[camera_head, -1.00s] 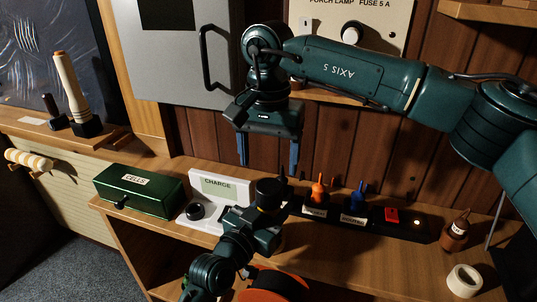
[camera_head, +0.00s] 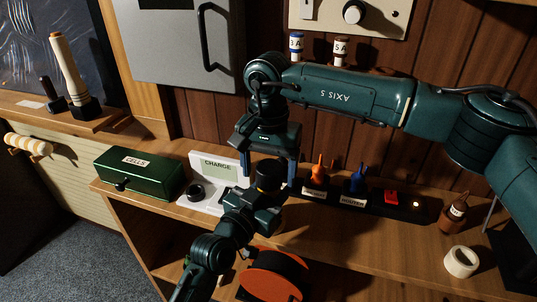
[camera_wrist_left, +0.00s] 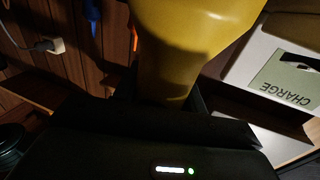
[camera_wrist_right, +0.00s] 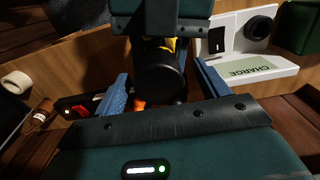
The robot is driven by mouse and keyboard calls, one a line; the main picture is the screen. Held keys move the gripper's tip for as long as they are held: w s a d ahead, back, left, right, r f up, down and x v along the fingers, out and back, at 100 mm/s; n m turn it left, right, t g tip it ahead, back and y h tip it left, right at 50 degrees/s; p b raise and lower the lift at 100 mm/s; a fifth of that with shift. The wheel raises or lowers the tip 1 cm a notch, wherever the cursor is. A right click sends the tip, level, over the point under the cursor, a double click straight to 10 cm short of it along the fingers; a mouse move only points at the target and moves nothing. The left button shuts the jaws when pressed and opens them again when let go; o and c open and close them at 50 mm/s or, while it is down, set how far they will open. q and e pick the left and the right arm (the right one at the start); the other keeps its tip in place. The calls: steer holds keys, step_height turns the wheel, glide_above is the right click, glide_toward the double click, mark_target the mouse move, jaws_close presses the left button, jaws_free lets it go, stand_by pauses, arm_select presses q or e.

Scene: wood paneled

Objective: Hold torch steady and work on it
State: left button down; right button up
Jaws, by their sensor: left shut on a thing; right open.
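The torch has a black end (camera_head: 268,176) with a yellow band below it, and its yellow body (camera_wrist_left: 190,30) fills the top of the left wrist view. My left gripper (camera_head: 262,203) is shut on the torch and holds it upright above the bench's front. My right gripper (camera_head: 268,168) points down from above, open. Its two fingers stand on either side of the torch's black end, which also shows between them in the right wrist view (camera_wrist_right: 160,72). Whether either finger touches the torch I cannot tell. The grip on the torch is partly hidden.
A white CHARGE stand (camera_head: 219,168) and a green CELLS box (camera_head: 140,174) are left of the torch. A black strip (camera_head: 378,207) with orange and blue pieces is at right. A brown bottle (camera_head: 454,216) and a cream ring (camera_head: 461,262) lie farther right. An orange reel (camera_head: 273,276) is below.

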steer(key=shift+f, duration=0.2)
steer(key=c, duration=1)
steer(key=m, duration=1.6)
steer(key=shift+w, duration=0.1)
